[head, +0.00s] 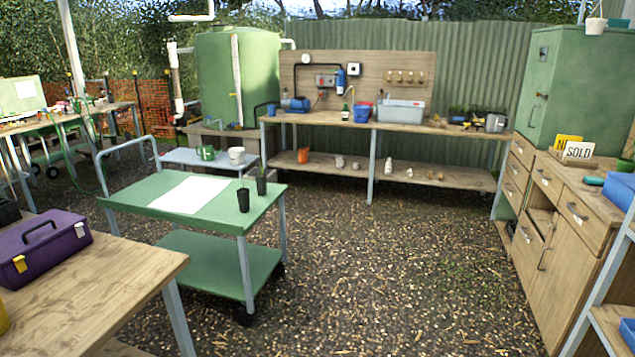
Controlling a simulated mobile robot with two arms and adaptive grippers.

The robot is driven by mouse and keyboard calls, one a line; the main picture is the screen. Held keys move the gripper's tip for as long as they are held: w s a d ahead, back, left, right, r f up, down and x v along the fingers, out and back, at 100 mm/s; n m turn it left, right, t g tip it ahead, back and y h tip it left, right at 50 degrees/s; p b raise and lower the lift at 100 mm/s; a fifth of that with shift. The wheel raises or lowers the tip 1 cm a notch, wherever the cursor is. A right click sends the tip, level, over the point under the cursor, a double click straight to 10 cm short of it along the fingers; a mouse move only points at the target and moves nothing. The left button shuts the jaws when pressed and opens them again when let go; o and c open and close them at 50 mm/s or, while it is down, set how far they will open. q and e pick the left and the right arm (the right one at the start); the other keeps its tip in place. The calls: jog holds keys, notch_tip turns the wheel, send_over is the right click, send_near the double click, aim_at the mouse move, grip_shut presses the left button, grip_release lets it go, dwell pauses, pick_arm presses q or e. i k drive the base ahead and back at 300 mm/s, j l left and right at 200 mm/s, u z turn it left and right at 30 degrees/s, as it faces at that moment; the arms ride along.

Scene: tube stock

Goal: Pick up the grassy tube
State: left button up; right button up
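Two small dark plant tubes stand upright near the right end of the green cart's top (140,197). The nearer tube (243,201) has a thin stem rising from it. The farther tube (261,183) stands just behind and to the right, with thin green growth above its rim. Both plants are too small to tell surely which is grassy. Neither of my grippers shows in the head view.
A white sheet (190,194) lies on the cart. A wooden table (110,285) with a purple toolbox (42,247) stands at the near left. A long workbench (340,119) is at the back, wooden drawers (560,225) at the right. The gravel floor (400,265) right of the cart is clear.

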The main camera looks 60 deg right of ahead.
aim_at(261, 179)
jog(key=z, duration=1.5)
jog(key=i, duration=0.5)
jog(key=i+l+u, duration=0.15)
jog(key=i, duration=0.85)
jog(key=i+l+u, duration=0.15)
jog(key=i, duration=0.35)
jog(key=i+l, duration=0.2)
jog(key=i, duration=0.25)
